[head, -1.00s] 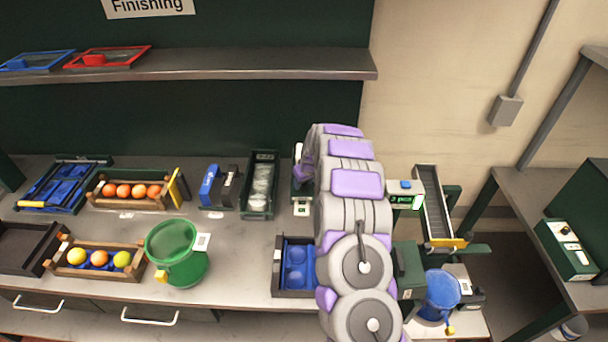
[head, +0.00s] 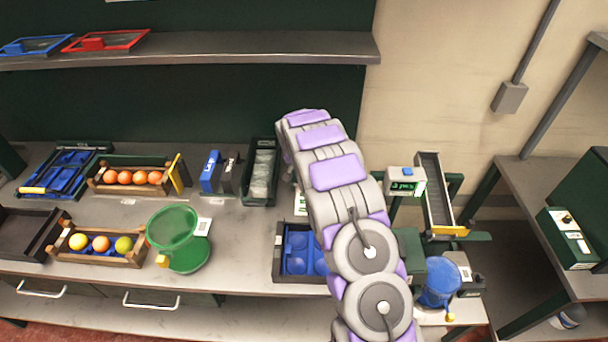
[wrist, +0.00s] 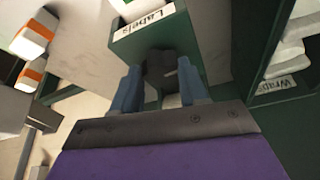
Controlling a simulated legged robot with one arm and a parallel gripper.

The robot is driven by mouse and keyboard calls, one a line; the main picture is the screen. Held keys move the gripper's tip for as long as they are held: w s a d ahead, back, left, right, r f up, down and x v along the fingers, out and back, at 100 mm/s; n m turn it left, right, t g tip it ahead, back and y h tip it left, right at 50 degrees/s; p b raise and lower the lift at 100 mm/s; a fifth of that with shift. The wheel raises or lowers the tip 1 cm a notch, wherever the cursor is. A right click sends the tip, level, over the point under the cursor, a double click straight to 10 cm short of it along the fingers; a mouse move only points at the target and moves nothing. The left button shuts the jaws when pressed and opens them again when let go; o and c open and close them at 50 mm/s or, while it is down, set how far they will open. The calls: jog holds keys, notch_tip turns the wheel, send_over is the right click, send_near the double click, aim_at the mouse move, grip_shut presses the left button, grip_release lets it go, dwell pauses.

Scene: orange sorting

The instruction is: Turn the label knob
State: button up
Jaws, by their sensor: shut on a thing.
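In the wrist view the label dispenser (wrist: 205,35) is a dark green box with a white "Labels" plate. A dark grey knob (wrist: 160,62) sticks out of its face. My gripper (wrist: 161,80) has its two blue-grey fingers on either side of the knob and is shut on it. The knob's exact angle is hard to tell. In the head view my arm covers most of the dispenser, and my gripper is hidden there.
A green bin marked "Wraps" (wrist: 275,85) stands beside the dispenser. The head view shows a blue-lined tray (head: 279,270) near the arm, a green bowl-topped device (head: 180,245), fruit crates (head: 125,190) and a small conveyor (head: 435,195) at right.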

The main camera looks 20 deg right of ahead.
jog(key=shift+w+r+m+b, duration=0.1)
jog(key=shift+w+m+b, duration=0.05)
jog(key=shift+m+b, duration=0.6)
jog(key=o, duration=1.1)
jog(key=shift+c, duration=0.2)
jog(key=p+v, duration=0.1)
jog(key=v, duration=1.6)
jog(key=shift+w+a, duration=0.2)
jog(key=shift+a, duration=0.2)
jog(key=shift+r, duration=0.1)
